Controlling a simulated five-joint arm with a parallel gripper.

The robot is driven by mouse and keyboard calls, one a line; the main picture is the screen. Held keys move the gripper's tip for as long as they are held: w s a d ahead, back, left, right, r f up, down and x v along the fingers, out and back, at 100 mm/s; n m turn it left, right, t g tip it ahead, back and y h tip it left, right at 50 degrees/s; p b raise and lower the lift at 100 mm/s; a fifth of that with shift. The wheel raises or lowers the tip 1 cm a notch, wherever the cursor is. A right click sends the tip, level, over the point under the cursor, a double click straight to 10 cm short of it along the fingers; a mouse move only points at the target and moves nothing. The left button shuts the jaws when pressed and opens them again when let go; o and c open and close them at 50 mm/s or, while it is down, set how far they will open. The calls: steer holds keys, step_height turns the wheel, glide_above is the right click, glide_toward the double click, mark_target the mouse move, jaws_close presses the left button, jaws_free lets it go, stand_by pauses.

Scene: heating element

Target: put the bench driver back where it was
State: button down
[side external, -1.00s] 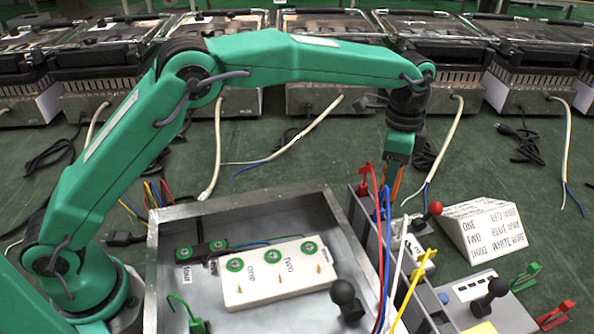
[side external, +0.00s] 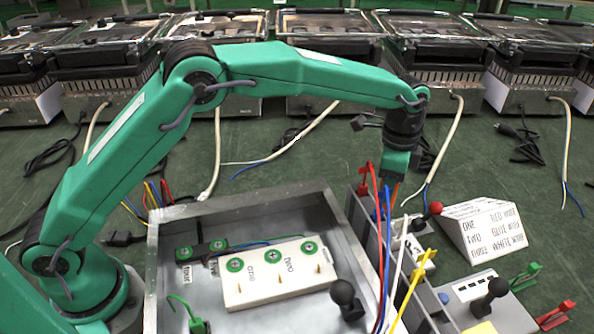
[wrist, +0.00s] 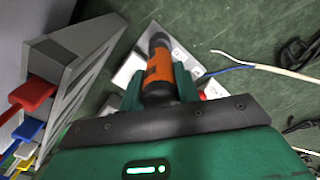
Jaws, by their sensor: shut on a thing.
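My gripper (side external: 394,178) is above the far end of the grey rack (side external: 364,215), on its right side. It is shut on the bench driver (wrist: 157,68), which has an orange and black handle. In the wrist view the two green fingers sit on either side of the handle. In the side view only a little of the orange shows below the fingers, and the driver's lower end is hidden behind the rack and wires. I cannot tell whether the driver touches the rack or the floor.
Red, blue, white and yellow wire leads (side external: 378,215) rise along the rack. A white label block (side external: 483,228) stands to its right. A metal tray (side external: 165,245) with a white terminal block (side external: 275,287) lies left. A red-knobbed lever (side external: 435,208) is close by.

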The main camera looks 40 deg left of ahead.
steer(key=c, duration=1)
jaws_free()
step_height(320, 180, up, 12)
steer(key=shift+r, duration=0.4)
steer(key=shift+a, duration=0.1)
